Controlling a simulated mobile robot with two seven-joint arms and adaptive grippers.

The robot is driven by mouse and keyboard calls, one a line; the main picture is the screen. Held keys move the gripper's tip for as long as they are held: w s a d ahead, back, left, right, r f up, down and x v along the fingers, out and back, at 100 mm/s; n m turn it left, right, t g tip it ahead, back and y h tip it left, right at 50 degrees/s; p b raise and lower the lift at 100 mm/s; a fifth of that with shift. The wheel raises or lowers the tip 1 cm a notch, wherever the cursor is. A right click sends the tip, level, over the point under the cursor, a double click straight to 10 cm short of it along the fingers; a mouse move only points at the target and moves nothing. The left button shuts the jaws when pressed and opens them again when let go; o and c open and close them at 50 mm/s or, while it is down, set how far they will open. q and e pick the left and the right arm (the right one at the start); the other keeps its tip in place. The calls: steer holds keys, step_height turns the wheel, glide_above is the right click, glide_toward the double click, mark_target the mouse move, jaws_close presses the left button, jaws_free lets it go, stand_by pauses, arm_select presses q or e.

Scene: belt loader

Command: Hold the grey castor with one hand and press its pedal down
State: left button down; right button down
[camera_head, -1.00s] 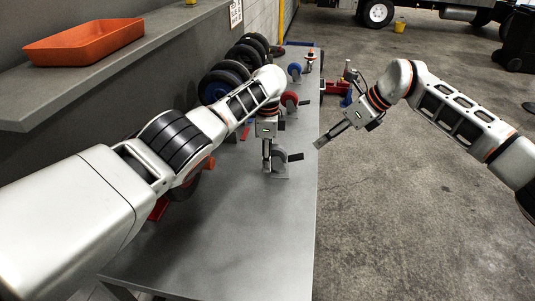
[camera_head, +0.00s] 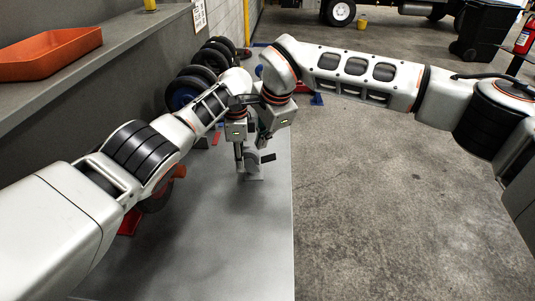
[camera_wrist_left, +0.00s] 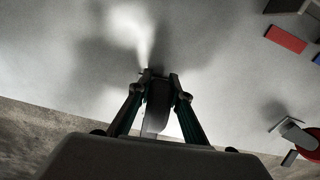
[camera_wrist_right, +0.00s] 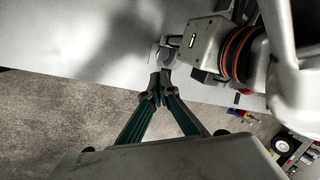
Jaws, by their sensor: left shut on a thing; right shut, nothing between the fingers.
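The grey castor (camera_head: 252,161) stands on the grey bench, partly hidden by my grippers. Its dark pedal (camera_head: 268,157) sticks out to the right. My left gripper (camera_head: 240,163) is shut on the castor, which also shows between the fingers in the left wrist view (camera_wrist_left: 157,105). My right gripper (camera_head: 262,141) is shut and empty, just above and beside the castor near the pedal. In the right wrist view its closed fingertips (camera_wrist_right: 160,82) are close to the castor; I cannot tell whether they touch the pedal.
The grey bench (camera_head: 220,245) is clear in front, with its right edge close to the castor. Large dark wheels (camera_head: 183,92) stand behind my left arm. An orange tray (camera_head: 50,52) lies on the shelf at the left. Red parts (camera_wrist_left: 286,39) lie on the bench.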

steer(key=n+t+h, duration=0.1)
steer(key=n+t, duration=0.1)
steer(key=n, duration=0.2)
steer(key=s+r+n+t+h, duration=0.1)
steer(key=n+t+h, duration=0.1)
steer(key=n, duration=0.3)
steer(key=n+t+h, duration=0.1)
steer(key=n, duration=0.3)
steer(key=shift+s+a+r+n+t, duration=0.3)
steer(key=shift+s+a+n+t, duration=0.1)
steer(key=shift+f, duration=0.1)
